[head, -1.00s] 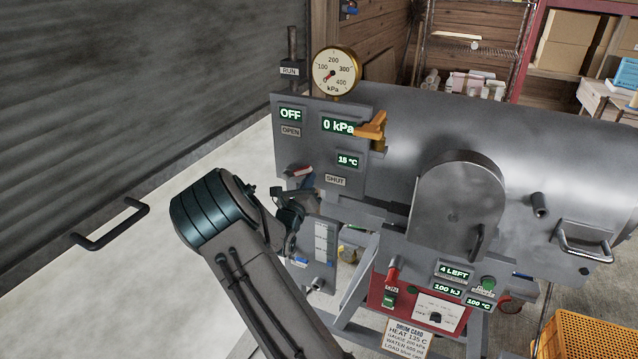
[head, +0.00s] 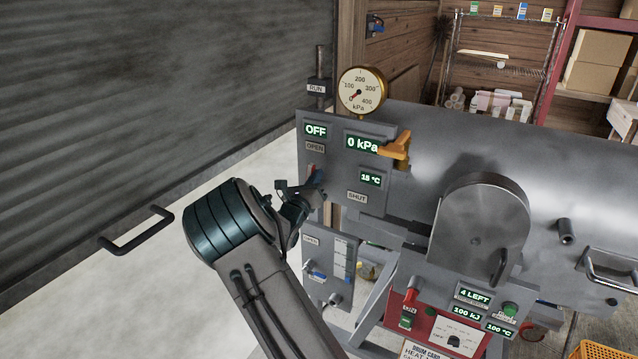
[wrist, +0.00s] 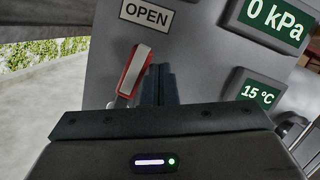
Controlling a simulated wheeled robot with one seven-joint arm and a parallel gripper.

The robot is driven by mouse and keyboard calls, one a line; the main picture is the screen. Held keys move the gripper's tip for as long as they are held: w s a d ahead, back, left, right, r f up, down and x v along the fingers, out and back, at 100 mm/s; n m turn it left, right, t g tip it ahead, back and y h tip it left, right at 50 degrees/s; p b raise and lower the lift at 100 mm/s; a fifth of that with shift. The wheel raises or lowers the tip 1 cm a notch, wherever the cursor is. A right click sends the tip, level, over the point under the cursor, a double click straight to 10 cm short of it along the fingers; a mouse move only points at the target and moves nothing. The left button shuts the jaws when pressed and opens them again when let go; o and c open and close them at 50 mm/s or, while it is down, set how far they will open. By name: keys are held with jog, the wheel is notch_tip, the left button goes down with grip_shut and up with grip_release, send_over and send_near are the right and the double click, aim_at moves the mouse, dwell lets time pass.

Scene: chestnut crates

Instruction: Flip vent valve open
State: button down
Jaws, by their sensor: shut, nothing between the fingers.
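A red lever with a pale face (wrist: 135,72) is on the grey panel (wrist: 205,65), just below an OPEN plate (wrist: 146,12). It stands steeply, its upper end leaning slightly right toward that plate. No vent label is readable. In the head view the lever (head: 311,171) shows small and partly hidden by my gripper (head: 315,185). A SHUT plate (head: 357,197) is lower right on the same panel. In the wrist view my gripper (wrist: 159,82) is shut and empty, its fingertips just right of the lever. I cannot tell whether they touch it.
Displays read OFF (head: 316,130), 0 kPa (head: 362,143) and 15 °C (head: 371,178). An orange lever (head: 396,149) juts out right of the panel. A blue-handled valve (head: 316,275) is below my gripper. The drum's round door (head: 480,225) is to the right.

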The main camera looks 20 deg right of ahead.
jog(key=shift+w+a+r, duration=0.15)
jog(key=shift+w+a, duration=0.1)
jog(key=shift+w, duration=0.1)
dwell(0.6)
jog(key=s+a+b, duration=0.3)
jog(key=s, duration=0.8)
jog(key=shift+s, duration=0.15)
